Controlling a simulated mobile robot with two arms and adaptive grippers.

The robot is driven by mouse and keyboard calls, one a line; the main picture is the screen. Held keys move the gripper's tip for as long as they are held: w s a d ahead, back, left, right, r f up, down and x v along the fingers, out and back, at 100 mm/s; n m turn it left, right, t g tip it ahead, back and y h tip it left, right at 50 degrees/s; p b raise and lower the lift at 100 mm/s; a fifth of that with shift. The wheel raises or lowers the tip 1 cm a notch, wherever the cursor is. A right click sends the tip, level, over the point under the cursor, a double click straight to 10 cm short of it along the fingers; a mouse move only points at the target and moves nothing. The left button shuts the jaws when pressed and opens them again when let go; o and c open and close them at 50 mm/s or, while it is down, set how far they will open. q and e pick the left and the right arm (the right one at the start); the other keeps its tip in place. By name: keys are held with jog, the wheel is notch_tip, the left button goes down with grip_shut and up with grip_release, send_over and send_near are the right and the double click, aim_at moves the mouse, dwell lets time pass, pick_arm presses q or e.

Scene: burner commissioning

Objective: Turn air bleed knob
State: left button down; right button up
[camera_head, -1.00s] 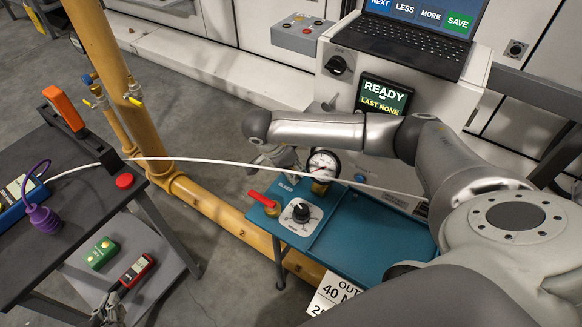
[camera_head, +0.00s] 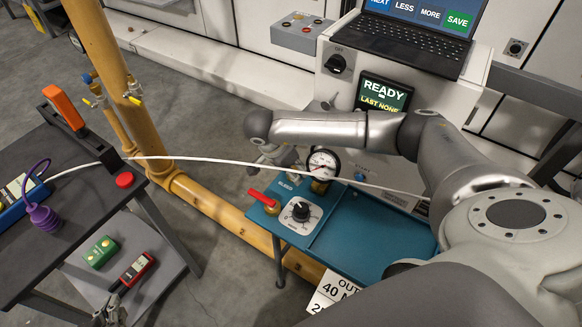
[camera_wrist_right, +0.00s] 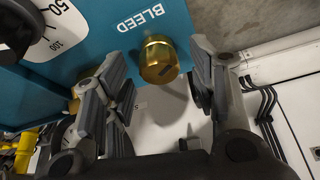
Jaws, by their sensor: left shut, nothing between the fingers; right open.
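The air bleed knob (camera_wrist_right: 160,59) is a short brass cylinder beside the "BLEED" lettering on the teal panel in the right wrist view. My right gripper (camera_wrist_right: 160,82) is open, with one finger on each side of the knob. Gaps show between the knob and both fingers, and nothing is gripped. In the head view the knob is mostly hidden near the gauge and my right wrist. My left gripper (camera_head: 109,312) is at the lower left edge of the head view, shut and empty, by the small cart.
A pressure gauge (camera_head: 322,165), a black dial (camera_head: 301,211) and a red-handled valve (camera_head: 264,200) crowd the teal panel (camera_head: 372,236). A white hose (camera_head: 230,161) crosses in front. Yellow gas pipe (camera_head: 207,200) runs behind. A dark cart (camera_head: 84,218) stands left.

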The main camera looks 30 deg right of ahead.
jog(key=v, duration=1.2)
jog(key=shift+d, duration=0.1)
